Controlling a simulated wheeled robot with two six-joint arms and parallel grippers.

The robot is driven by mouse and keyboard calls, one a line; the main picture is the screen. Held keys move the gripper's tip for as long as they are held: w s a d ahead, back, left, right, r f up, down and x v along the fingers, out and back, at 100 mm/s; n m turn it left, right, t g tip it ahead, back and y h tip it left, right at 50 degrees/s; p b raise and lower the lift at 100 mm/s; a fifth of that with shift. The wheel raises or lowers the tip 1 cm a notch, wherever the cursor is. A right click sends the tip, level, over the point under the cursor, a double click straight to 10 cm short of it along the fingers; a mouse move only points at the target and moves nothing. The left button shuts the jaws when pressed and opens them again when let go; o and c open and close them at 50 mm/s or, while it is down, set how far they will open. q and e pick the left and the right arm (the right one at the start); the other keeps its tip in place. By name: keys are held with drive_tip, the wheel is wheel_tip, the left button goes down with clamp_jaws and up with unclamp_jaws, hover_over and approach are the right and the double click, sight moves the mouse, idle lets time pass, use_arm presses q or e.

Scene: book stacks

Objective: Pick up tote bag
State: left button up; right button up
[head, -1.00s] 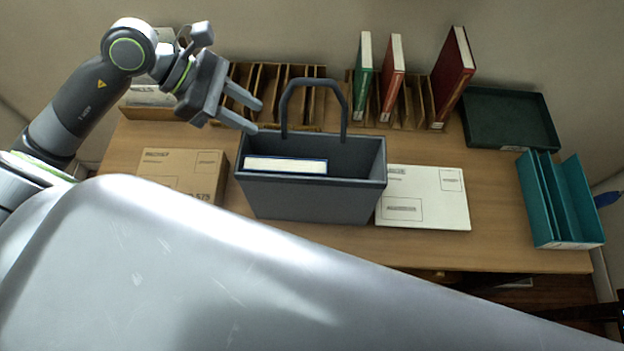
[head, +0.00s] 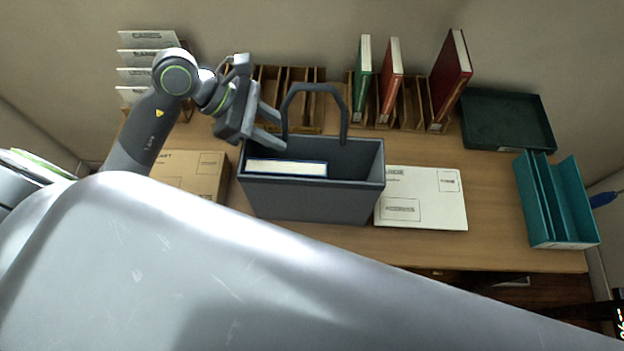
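The tote bag (head: 310,199) is a dark grey open-topped box with a raised arched handle (head: 345,118). It stands upright on the wooden table, with a white book (head: 286,168) with a dark blue edge lying inside. My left gripper (head: 277,131) is at the bag's upper left, its two fingers apart and pointing right toward the left leg of the handle. The fingertips are very near that leg. I cannot tell whether they touch or straddle it. My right gripper is not in view.
A cardboard box (head: 190,172) is left of the bag, a white flat parcel (head: 424,198) right of it. Wooden racks stand behind, with green, red and dark red (head: 451,78) books. A dark green tray (head: 507,120) and a teal file holder (head: 558,200) are at the right.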

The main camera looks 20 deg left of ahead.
sight(289, 136)
use_arm(q)
drive_tip(key=shift+p+x, duration=0.55)
drive_tip(key=shift+x, duration=1.25)
drive_tip(key=shift+r, duration=0.1)
drive_tip(key=shift+c, duration=0.5)
clamp_jaws()
drive_tip(key=shift+w, duration=0.1)
